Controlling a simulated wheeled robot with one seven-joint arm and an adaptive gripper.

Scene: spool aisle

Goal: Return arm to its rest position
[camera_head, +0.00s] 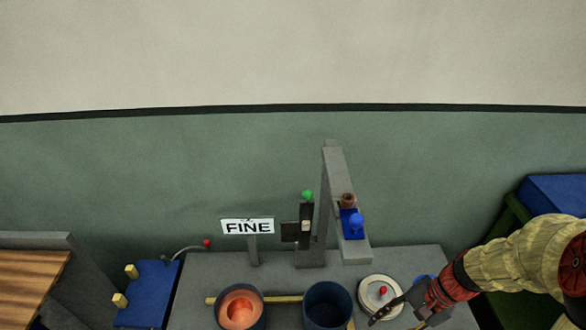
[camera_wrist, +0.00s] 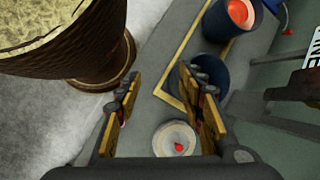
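My arm comes in from the right in the head view. My gripper (camera_head: 395,312) is above the right front part of the grey table (camera_head: 428,262), near a pale round disc with a red knob (camera_head: 368,290). In the wrist view my gripper (camera_wrist: 160,74) has its two yellow-padded fingers well apart, with nothing between them. The disc also shows in the wrist view (camera_wrist: 160,143), below the fingers in the picture and apart from them.
A pot with glowing orange contents (camera_head: 221,317) and a dark blue pot (camera_head: 310,300) stand on the table. Behind them are a grey post (camera_head: 325,200) and a "FINE" sign (camera_head: 247,226). A large brown, yellow-topped round thing (camera_wrist: 115,60) is close at upper left in the wrist view.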

